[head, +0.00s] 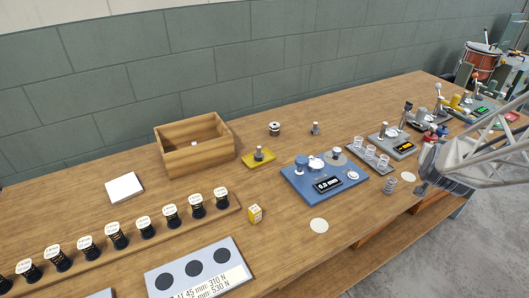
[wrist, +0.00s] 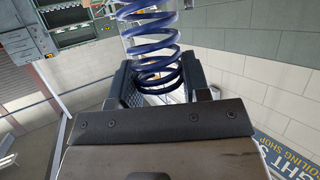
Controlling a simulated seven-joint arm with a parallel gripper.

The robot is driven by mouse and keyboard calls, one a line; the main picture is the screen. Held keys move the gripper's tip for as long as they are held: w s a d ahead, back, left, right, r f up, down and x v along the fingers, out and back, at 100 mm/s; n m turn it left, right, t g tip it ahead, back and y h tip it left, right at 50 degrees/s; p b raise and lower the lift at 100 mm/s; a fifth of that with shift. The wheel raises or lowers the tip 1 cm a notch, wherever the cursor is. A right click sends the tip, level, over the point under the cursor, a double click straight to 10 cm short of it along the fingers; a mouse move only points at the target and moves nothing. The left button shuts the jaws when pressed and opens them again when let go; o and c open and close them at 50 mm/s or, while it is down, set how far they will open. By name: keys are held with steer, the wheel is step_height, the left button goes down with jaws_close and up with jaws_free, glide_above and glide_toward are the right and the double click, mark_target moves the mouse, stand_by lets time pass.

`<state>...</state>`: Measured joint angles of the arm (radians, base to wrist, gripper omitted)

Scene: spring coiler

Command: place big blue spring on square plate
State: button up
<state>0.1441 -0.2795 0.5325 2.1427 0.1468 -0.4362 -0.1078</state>
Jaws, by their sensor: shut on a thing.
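The big blue spring (wrist: 155,48) is dark blue and fills the upper middle of the wrist view. My gripper (wrist: 160,82) is shut on its near end, with one dark finger on each side of the coils. The spring's far end runs out of the top of the picture. In the head view my gripper (head: 426,168) is at the right, over the bench's front edge. A yellow square plate (head: 258,158) bears a small grey metal piece.
A small coil (head: 390,186) shows at the bench's right front; I cannot tell whether it is held.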

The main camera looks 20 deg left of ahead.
steer(key=w+a+r+n+y, duration=0.2)
steer(key=w+a, duration=0.2)
steer(key=a, duration=0.7)
steer(key=w+a+r+n+y, duration=0.1)
steer(key=w+a+n+y, duration=0.15)
steer(key=a, duration=0.85)
steer(key=a+n+g+y, duration=0.1)
steer(key=a+n+y, duration=0.35)
steer(key=a, duration=2.15)
steer(key=s+a+n+g+y, duration=0.1)
steer(key=s+a, duration=0.3)
steer(key=a, duration=0.5)
steer(key=s+a+n+g+y, duration=0.1)
steer(key=s+a+y, duration=0.15)
steer(key=a, duration=0.55)
steer(key=s+a+n+g+y, duration=0.1)
steer(key=s+a, duration=0.3)
steer(key=a, duration=0.5)
steer(key=s+a+n+g+y, duration=0.2)
steer(key=s+a+n+g, duration=0.2)
steer(key=s+a, duration=1.45)
steer(key=shift+w+a+f, duration=0.2)
steer(key=shift+w+f, duration=0.05)
steer(key=shift+f, duration=0.7)
steer(key=shift+w+a+f, duration=0.2)
steer(key=shift+w+f, duration=0.05)
steer(key=shift+f, duration=0.65)
steer(key=shift+w+a+f, duration=0.2)
steer(key=shift+w+f, duration=0.05)
steer(key=shift+f, duration=0.7)
